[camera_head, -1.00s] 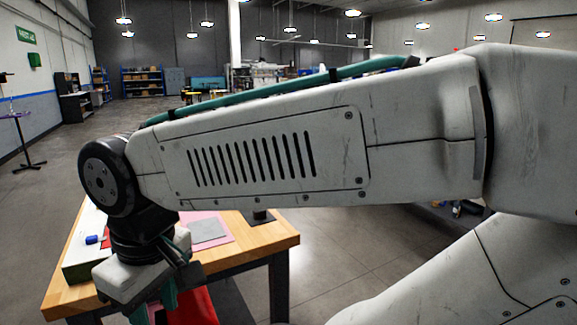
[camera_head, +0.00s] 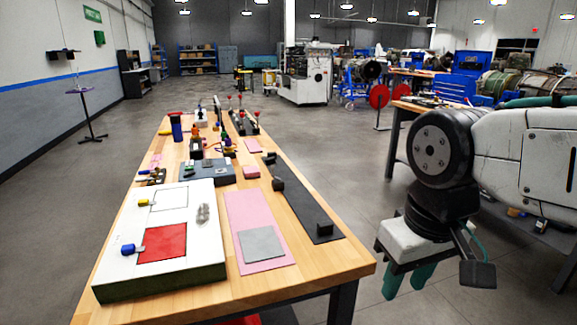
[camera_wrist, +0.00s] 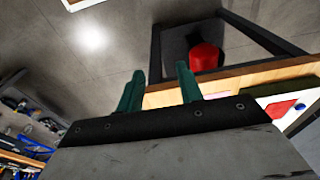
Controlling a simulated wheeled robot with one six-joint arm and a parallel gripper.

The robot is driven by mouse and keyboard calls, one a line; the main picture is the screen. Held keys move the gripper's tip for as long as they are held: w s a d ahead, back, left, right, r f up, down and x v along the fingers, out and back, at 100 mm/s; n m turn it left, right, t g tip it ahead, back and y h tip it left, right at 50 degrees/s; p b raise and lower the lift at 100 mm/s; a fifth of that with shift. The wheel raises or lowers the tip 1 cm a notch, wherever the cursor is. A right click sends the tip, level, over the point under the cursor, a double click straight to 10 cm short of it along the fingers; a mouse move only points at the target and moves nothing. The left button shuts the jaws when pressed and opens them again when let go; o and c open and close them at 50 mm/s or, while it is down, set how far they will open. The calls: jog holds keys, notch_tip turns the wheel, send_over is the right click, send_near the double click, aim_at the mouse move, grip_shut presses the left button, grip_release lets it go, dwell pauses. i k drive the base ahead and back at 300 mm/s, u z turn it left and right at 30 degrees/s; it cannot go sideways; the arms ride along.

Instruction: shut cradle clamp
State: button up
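My gripper (camera_head: 408,278) hangs to the right of the wooden bench's near right corner in the head view, pointing down. Its two teal fingers (camera_wrist: 160,88) are spread apart with nothing between them in the wrist view. I cannot single out the cradle clamp for certain. Small fixtures with red knobs (camera_head: 240,112) stand at the bench's far end, too small to tell whether any is a clamp or is open. A black strip (camera_head: 300,205) with black upright blocks lies along the bench's right side. My gripper touches none of these.
The wooden bench (camera_head: 335,268) carries a white panel box (camera_head: 205,200), a pink mat (camera_head: 245,208) and a grey-blue box (camera_head: 207,171). A second bench (camera_head: 400,104) and large turbine parts (camera_head: 508,84) stand at the back right. Floor (camera_head: 350,165) between the benches is clear.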

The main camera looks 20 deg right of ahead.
aim_at(272, 160)
jog(key=i, duration=0.95)
